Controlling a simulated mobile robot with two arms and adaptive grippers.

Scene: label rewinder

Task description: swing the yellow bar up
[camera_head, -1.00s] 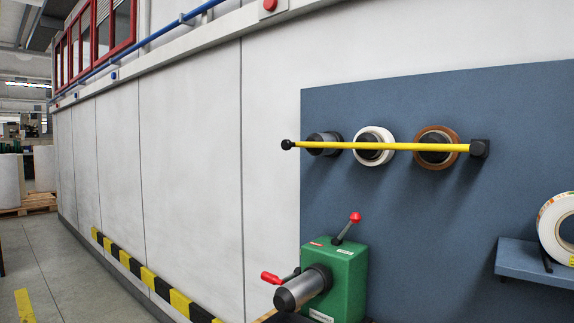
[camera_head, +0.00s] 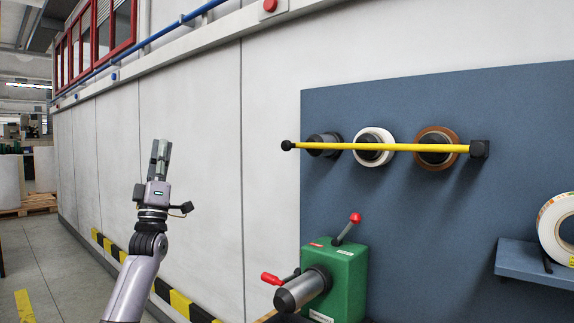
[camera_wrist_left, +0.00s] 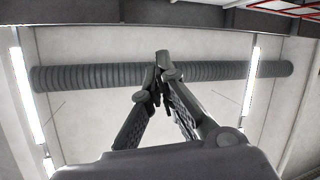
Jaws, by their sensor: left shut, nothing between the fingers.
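The yellow bar (camera_head: 400,147) lies level across the front of several spindles on the blue panel in the head view. Its left end has a black knob (camera_head: 288,145) and its right end sits in a black block (camera_head: 479,149). My left gripper (camera_head: 160,143) is raised and points up in front of the white wall, well to the left of the bar and apart from it. In the left wrist view its fingers (camera_wrist_left: 162,56) meet at the tips and hold nothing. My right gripper is in neither view.
Behind the bar are a bare dark spindle (camera_head: 322,144), a white roll (camera_head: 372,160) and a brown roll (camera_head: 436,162). Below stands a green machine (camera_head: 343,275) with red-knobbed levers. A shelf (camera_head: 535,266) with a label roll (camera_head: 557,226) is at the right.

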